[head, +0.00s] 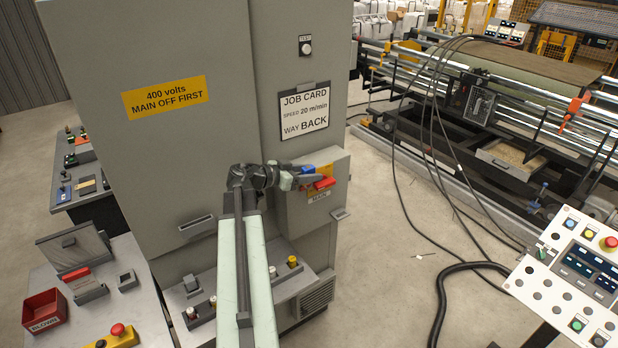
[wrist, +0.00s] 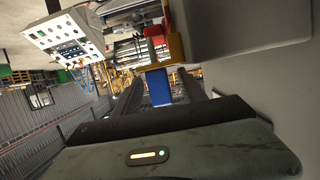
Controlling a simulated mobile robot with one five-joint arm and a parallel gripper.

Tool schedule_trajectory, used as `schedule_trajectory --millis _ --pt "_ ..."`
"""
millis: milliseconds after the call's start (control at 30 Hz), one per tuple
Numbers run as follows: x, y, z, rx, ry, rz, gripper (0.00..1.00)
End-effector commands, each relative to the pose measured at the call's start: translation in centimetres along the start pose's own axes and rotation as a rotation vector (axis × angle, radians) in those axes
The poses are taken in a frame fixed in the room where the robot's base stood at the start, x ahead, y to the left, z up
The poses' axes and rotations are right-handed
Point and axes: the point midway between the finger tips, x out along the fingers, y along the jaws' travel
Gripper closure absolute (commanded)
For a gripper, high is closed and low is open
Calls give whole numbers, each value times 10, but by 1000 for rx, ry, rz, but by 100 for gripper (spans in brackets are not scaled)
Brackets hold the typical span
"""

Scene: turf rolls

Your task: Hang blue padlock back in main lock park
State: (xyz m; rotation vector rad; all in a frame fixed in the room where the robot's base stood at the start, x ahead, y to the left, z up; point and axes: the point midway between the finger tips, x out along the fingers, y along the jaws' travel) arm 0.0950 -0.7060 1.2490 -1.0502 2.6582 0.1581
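The blue padlock (head: 308,169) is at the tip of my gripper (head: 301,178), beside the main switch box in the head view. In the wrist view the blue padlock (wrist: 159,88) sits between the two fingers of my gripper (wrist: 161,84), which look closed on its body. Its grey shackle (wrist: 151,50) points away from the gripper toward a yellow part (wrist: 175,47). In the head view, a yellow plate (head: 325,171) and a red handle (head: 325,183) are on the box above a MAIN label (head: 318,195). Whether the shackle is through the plate cannot be told.
The tall grey cabinet (head: 160,150) stands close behind my arm. A side table with a red bin (head: 45,310) is at left. A control panel (head: 570,275) is at right. Black cables (head: 445,290) lie across the open floor before the roller machine (head: 500,120).

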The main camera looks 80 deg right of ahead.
Motion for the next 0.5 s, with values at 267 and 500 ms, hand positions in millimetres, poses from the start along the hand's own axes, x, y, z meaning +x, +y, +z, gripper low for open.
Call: schedule_trajectory --millis 267,500 --pt "0 0 0 0 1 1 100" --pt "0 0 -2 0 1 1 100"
